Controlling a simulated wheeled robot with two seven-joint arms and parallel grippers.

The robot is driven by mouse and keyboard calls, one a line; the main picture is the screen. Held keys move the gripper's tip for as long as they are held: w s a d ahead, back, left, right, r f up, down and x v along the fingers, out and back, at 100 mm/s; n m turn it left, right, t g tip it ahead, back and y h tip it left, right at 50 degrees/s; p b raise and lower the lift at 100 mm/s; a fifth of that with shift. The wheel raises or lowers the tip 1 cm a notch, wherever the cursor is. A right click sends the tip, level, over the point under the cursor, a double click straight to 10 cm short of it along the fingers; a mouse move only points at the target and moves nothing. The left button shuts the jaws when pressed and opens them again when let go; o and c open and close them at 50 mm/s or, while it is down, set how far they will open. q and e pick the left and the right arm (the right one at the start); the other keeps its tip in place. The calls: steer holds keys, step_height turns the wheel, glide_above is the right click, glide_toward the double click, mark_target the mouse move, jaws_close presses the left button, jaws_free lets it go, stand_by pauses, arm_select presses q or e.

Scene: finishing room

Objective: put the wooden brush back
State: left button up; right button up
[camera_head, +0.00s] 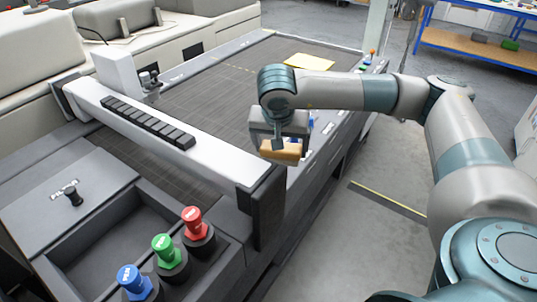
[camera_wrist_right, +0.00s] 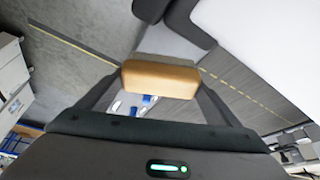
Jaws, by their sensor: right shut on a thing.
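The wooden brush (camera_head: 281,151) is a tan block held in my right gripper (camera_head: 279,140), at the near right side of the machine bed, close to the end of the white beam. In the right wrist view the brush (camera_wrist_right: 160,79) sits crosswise between the two fingers of the right gripper (camera_wrist_right: 155,85), which are shut on it. A darker strip shows along its far edge. Whether it touches anything beneath cannot be told. My left gripper is not in view.
The white beam (camera_head: 180,132) with a dark key strip crosses the dark machine bed (camera_head: 215,85). Red (camera_head: 194,222), green (camera_head: 165,247) and blue (camera_head: 130,280) knobs stand by an open compartment (camera_head: 105,240). A yellow sheet (camera_head: 309,62) lies at the far end. Floor is clear at right.

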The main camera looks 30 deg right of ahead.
mark_target(268, 143)
steer(key=w, duration=0.1)
steer(key=w+a+f, duration=0.1)
steer(key=w+f+p, duration=0.1)
steer(key=shift+w+a+f, duration=0.15)
steer(key=shift+w+a, duration=0.15)
steer(key=shift+s+f+p, duration=0.1)
steer(key=shift+f+p, duration=0.4)
steer(key=shift+f, duration=0.1)
step_height(268, 143, down, 2)
steer(key=shift+p, duration=0.5)
steer(key=shift+f, duration=0.4)
steer(key=shift+f, duration=0.1)
